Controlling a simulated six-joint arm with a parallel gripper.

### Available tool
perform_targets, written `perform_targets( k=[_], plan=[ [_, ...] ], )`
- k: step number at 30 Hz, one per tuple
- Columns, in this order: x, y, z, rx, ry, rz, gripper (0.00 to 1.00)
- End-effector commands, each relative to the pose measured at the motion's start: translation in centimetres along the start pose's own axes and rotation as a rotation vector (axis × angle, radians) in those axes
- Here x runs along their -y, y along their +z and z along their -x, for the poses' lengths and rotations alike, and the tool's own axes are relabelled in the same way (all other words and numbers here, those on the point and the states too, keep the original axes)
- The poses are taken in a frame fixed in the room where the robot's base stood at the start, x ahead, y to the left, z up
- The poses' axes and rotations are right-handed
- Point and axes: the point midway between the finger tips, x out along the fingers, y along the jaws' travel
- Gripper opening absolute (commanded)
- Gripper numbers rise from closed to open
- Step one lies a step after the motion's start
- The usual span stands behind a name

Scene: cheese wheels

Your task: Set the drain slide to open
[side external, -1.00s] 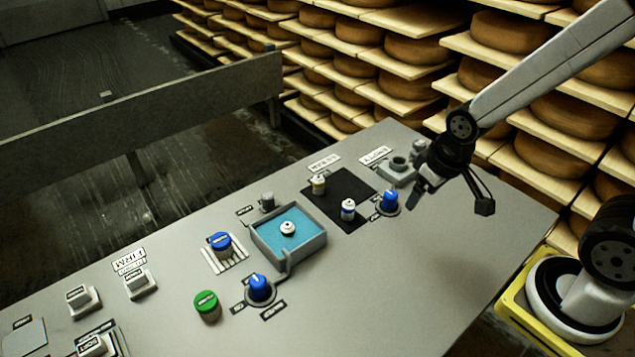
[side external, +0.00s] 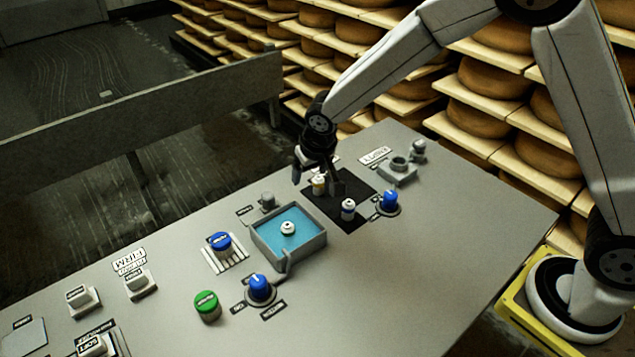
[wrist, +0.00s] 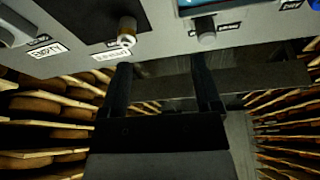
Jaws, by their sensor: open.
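A grey knob (side external: 267,200) stands at the back of the blue-filled tray (side external: 262,243), with a small label beside it. In the wrist view this grey knob (wrist: 207,38) sits between two small labels below the tray. It may be the drain slide; I cannot read its labels or tell its setting. My gripper (side external: 316,188) is open above the back edge of the panel, near the black mat. In the wrist view my gripper's fingers (wrist: 162,66) are apart with nothing between them. A small white-topped jar (wrist: 127,32) is just ahead of the left finger.
A second jar (side external: 348,209) stands on the black mat (side external: 328,212). Cheese shelves (side external: 480,100) stand behind. The panel's front right is clear.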

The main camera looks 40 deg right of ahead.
Motion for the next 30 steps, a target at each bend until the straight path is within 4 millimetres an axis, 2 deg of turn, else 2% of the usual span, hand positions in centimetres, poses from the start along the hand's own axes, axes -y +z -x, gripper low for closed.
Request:
perform_targets(
  k=[1, 6, 12, 23, 30],
  plan=[
    [1.3, -0.7, -1.0, -0.007, 0.002, -0.004, 0.81],
    [4.7, -2.6, -3.3, -0.039, 0.007, -0.036, 0.81],
    [7.0, -3.6, -4.8, -0.063, 0.009, -0.06, 0.81],
    [7.4, -3.8, -5.3, -0.068, 0.009, -0.066, 0.81],
    [7.3, -3.9, -6.6, -0.066, 0.009, -0.066, 0.81]
  ],
)
